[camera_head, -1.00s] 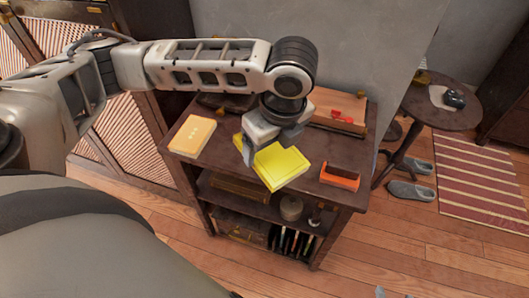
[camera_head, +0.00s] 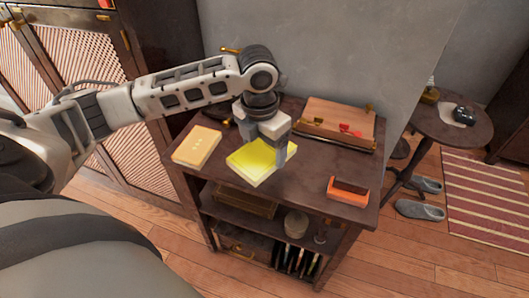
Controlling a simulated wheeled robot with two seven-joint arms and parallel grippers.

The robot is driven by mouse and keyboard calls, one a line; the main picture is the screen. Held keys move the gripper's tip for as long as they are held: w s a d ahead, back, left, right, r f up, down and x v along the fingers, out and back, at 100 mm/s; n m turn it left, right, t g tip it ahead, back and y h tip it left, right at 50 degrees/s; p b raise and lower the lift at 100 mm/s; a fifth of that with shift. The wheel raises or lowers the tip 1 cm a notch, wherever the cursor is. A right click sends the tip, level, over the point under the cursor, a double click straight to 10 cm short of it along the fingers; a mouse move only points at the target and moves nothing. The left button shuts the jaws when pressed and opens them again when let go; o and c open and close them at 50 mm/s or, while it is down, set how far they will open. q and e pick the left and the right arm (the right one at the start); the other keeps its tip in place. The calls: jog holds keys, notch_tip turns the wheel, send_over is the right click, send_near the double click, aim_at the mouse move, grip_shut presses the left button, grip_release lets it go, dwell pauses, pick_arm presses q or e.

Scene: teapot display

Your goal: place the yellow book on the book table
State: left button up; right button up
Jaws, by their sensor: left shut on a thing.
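The yellow book (camera_head: 254,163) lies over the middle of the dark wooden book table (camera_head: 323,165), with its near edge toward me. I cannot tell whether it rests fully on the top or sits slightly above it. My left gripper (camera_head: 280,158) reaches down onto the right part of the book and is shut on it. The gripper hides part of the book's far and right side. My right gripper does not show.
A pale cream book (camera_head: 197,146) lies left of the yellow book. A wooden box (camera_head: 337,126) stands at the back and an orange holder (camera_head: 348,190) at the right front. Shelves below hold several things. A round side table (camera_head: 452,133) stands at right.

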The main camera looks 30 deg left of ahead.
pick_arm(q)
jog(key=w+a+f, duration=0.1)
jog(key=w+f, duration=0.1)
jog(key=w+a+f, duration=0.3)
jog(key=w+f, duration=0.1)
jog(key=f, duration=0.1)
jog(key=shift+w+a, duration=0.15)
jog(key=shift+w, duration=0.05)
notch_tip(320, 180, down, 3)
jog(key=shift+w+a+f+b, duration=0.1)
jog(key=shift+f+b, duration=0.05)
jog(key=shift+b, duration=0.2)
jog(key=o, duration=1.6)
jog(key=r, duration=0.8)
jog(key=s+r, duration=0.1)
jog(key=r, duration=0.3)
jog(key=shift+p, duration=0.3)
